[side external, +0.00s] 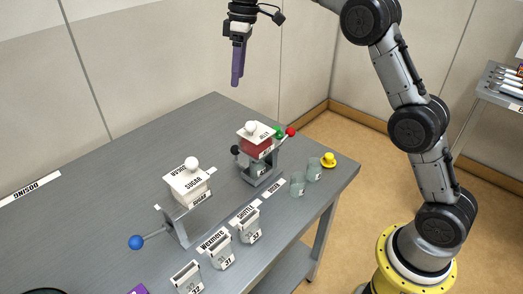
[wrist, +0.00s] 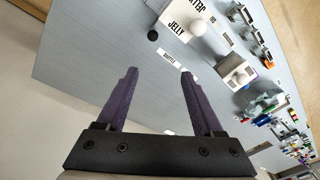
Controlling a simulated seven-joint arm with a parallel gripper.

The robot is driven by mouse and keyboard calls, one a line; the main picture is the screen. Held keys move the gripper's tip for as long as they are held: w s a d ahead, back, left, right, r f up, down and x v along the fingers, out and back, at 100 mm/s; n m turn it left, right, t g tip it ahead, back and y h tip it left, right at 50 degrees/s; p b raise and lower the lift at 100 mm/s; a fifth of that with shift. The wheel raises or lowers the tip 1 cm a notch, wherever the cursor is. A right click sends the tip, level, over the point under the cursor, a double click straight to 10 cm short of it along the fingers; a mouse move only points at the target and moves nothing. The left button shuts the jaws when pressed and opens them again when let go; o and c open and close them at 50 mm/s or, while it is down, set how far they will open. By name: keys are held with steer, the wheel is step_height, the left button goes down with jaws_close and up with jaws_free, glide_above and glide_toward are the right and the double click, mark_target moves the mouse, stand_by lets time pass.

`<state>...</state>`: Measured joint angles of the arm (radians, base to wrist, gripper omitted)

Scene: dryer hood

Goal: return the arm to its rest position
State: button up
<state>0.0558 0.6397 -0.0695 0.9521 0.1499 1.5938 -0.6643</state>
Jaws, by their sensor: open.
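My gripper (side external: 237,66) is raised high above the far part of the grey table (side external: 110,150) in the side view, its purple fingers pointing down. In the wrist view the two purple fingers of my gripper (wrist: 153,98) stand apart with nothing between them, so it is open and empty. My arm reaches up from its yellow base at the right and bends over at the top. No object touches the fingers.
On the table stand a white SUGAR dispenser (side external: 188,184) with a blue-knobbed lever, a red-and-white dispenser (side external: 256,142), labelled containers (side external: 220,252), clear cups (side external: 297,184) and a yellow item (side external: 328,160). A shelf (side external: 500,92) stands at the right. The air around my gripper is clear.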

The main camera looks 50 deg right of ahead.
steer(key=s+r+m+t, duration=0.1)
steer(key=s+r, duration=0.3)
steer(key=s, duration=0.3)
steer(key=s+a+r+t, duration=0.1)
steer(key=s+r, duration=0.2)
steer(key=s, duration=0.4)
steer(key=s+r+m+t, duration=0.1)
steer(key=s+r, duration=0.3)
steer(key=s, duration=0.2)
steer(key=s+d+f+m+t+h, duration=0.1)
steer(key=s+f+m, duration=0.4)
steer(key=s+f, duration=1)
steer(key=shift+s+d+t+h, duration=0.15)
steer(key=shift+s+t+h, duration=0.25)
steer(key=shift+s+t, duration=0.3)
